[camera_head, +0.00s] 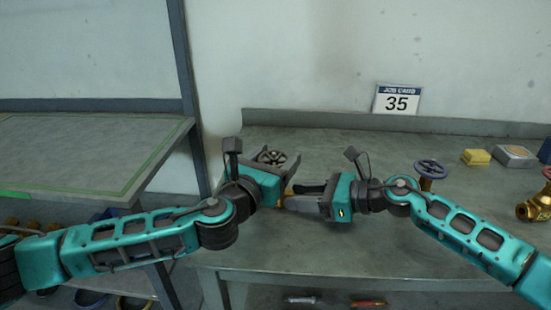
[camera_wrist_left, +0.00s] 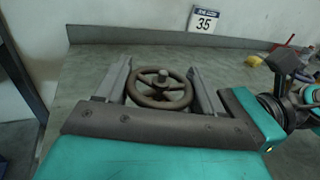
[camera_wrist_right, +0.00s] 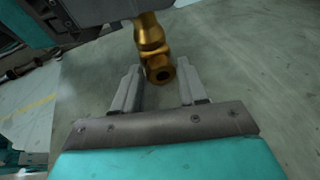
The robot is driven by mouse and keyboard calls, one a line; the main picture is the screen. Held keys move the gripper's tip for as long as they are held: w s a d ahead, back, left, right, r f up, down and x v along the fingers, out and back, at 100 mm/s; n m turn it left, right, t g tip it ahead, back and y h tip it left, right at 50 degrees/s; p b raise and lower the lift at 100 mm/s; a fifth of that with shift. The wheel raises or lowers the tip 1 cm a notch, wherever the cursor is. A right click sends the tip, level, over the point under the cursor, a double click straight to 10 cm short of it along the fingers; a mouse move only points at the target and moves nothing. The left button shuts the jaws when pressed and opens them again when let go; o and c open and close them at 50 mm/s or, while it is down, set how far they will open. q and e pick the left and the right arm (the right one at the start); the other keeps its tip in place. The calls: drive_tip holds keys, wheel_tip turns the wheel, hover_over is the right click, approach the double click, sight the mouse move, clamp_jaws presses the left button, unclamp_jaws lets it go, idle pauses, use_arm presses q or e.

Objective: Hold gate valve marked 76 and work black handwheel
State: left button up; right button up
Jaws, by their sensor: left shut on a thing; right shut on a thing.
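The held gate valve has a dark handwheel (camera_head: 271,157) and a brass body (camera_head: 289,191). My left gripper (camera_head: 280,165) is shut on the handwheel; in the left wrist view the handwheel (camera_wrist_left: 160,88) sits between the two fingers. My right gripper (camera_head: 300,198) is shut on the brass body, coming from the right and below the wheel. In the right wrist view the body (camera_wrist_right: 158,58) stands between the fingertips, its upper part hidden by the left gripper. No number is readable on this valve. The job card (camera_head: 397,99) reads 35, not 76.
A valve with a blue handwheel (camera_head: 430,168) stands right, partly behind my right arm. A brass valve (camera_head: 537,206) is at the right edge. A yellow box (camera_head: 475,157) and grey box (camera_head: 514,156) lie at the back right. The bench (camera_head: 330,140) is clear behind the grippers.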

use_arm(q)
drive_tip(key=shift+m+h, duration=0.4)
drive_tip(key=shift+h, duration=0.1)
drive_tip(key=shift+c, duration=0.4)
drive_tip(key=m+g+h, duration=0.2)
drive_tip(key=h, duration=0.1)
drive_tip(key=shift+m+g+h, duration=0.4)
drive_tip(key=m+g+h, duration=0.2)
drive_tip(key=g, duration=0.1)
drive_tip(key=m+g+h, duration=0.2)
drive_tip(key=m+g, duration=0.1)
drive_tip(key=shift+d+h, duration=0.2)
drive_tip(key=shift+h, duration=0.2)
drive_tip(key=m+g, duration=0.2)
drive_tip(key=g, duration=0.1)
drive_tip(key=m+g+h, duration=0.1)
drive_tip(key=m+g, duration=0.1)
drive_tip(key=g, duration=0.2)
drive_tip(key=shift+s+m+h, duration=0.15)
drive_tip(key=shift+m+h, duration=0.15)
drive_tip(key=shift+s+d+m+g, duration=0.15)
drive_tip(key=shift+m+g, duration=0.75)
drive_tip(key=shift+g, duration=0.6)
drive_tip(key=shift+s+m+g, duration=0.2)
drive_tip(key=shift+m+g, duration=0.1)
drive_tip(key=shift+g, duration=0.2)
drive_tip(key=o, duration=1.1)
drive_tip(key=shift+w, duration=0.1)
drive_tip(key=shift+c, duration=0.2)
